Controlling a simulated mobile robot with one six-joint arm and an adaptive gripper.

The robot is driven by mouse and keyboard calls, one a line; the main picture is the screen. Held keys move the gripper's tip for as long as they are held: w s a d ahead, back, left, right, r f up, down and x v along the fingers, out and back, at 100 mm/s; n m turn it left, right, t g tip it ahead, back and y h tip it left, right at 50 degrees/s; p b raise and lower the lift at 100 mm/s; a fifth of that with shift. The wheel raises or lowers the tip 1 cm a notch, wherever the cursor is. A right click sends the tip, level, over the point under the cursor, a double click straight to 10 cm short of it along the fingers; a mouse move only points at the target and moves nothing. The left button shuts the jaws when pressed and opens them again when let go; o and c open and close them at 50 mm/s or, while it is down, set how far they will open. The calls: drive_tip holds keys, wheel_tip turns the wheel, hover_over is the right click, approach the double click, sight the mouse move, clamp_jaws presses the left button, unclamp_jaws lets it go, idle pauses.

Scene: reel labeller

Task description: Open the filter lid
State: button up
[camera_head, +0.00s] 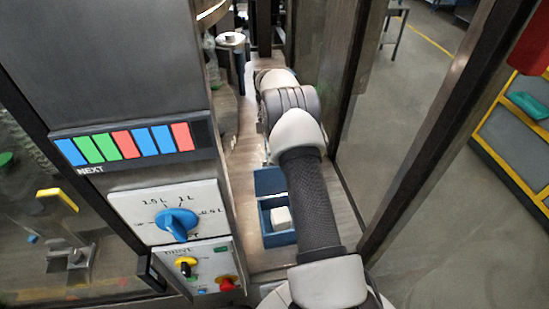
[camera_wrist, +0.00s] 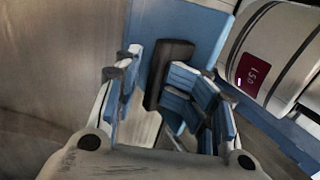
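In the wrist view a flat blue panel (camera_wrist: 200,30) with a dark upright handle (camera_wrist: 175,62) fills the upper middle; it looks like the filter lid. My gripper (camera_wrist: 155,75) is open, with its blue-padded fingers spread. The handle shows between the fingertips, nearer the right finger; I cannot tell whether they touch. In the head view my arm reaches away through the middle, and my gripper is hidden. I cannot make out the lid's handle there.
A white cylinder (camera_wrist: 275,50) with a dark red label lies right of the panel. In the head view an open blue box (camera_head: 279,238) with a white block (camera_head: 281,217) stands left of my arm. A control panel (camera_head: 168,215) is at left; dark frame posts (camera_head: 440,150) stand at right.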

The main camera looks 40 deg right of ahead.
idle(0.4)
wheel_tip(320, 180, up, 10)
idle(0.4)
drive_tip(key=shift+s, duration=0.1)
idle(0.4)
